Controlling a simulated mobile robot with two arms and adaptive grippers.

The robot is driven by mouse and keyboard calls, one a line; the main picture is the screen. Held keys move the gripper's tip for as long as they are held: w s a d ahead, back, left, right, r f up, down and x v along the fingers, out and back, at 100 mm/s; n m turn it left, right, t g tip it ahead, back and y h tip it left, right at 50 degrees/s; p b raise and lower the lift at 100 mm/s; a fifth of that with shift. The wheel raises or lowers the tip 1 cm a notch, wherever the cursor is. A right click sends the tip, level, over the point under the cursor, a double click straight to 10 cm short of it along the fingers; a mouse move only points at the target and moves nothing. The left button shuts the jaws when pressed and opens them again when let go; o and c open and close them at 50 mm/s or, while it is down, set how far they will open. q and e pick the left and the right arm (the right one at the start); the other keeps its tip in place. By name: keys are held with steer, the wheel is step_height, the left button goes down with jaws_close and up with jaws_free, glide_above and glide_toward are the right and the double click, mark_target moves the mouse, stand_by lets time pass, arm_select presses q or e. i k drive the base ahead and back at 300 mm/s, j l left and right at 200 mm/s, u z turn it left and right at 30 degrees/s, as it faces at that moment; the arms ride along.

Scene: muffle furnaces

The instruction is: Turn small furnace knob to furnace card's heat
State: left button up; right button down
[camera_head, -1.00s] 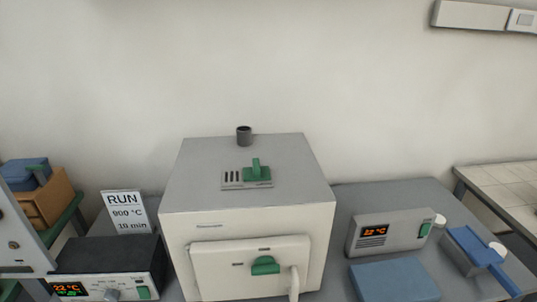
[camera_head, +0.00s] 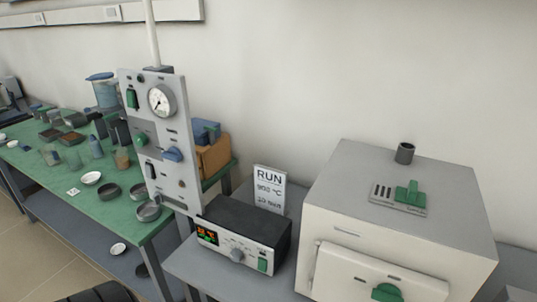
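The small furnace (camera_head: 465,180) is a white box with a grey top at the right, its front cut off by the lower edge. A green handle (camera_head: 387,292) sits on its front. The controller box (camera_head: 255,222), black on top with a white front, stands to its left. Its front has an orange and green display (camera_head: 208,236), a grey round knob (camera_head: 237,255) and a green switch (camera_head: 262,265). The furnace card (camera_head: 269,189) stands behind it and reads RUN, 900 °C, 10 min, the small lines blurry. Neither gripper is in view.
An upright grey panel (camera_head: 160,135) with a gauge and switches stands left of the controller. Further left a green table (camera_head: 110,210) holds several dishes and jars. A cardboard box (camera_head: 214,156) sits behind the panel. Open floor (camera_head: 40,250) shows at lower left.

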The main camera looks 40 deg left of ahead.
mark_target(236, 255)
steer(key=u, duration=1.7)
steer(key=i+j+z, duration=0.1)
steer(key=j+z, duration=0.2)
steer(key=z, duration=0.15)
steer(key=j+z, duration=0.45)
steer(key=i+l, duration=0.05)
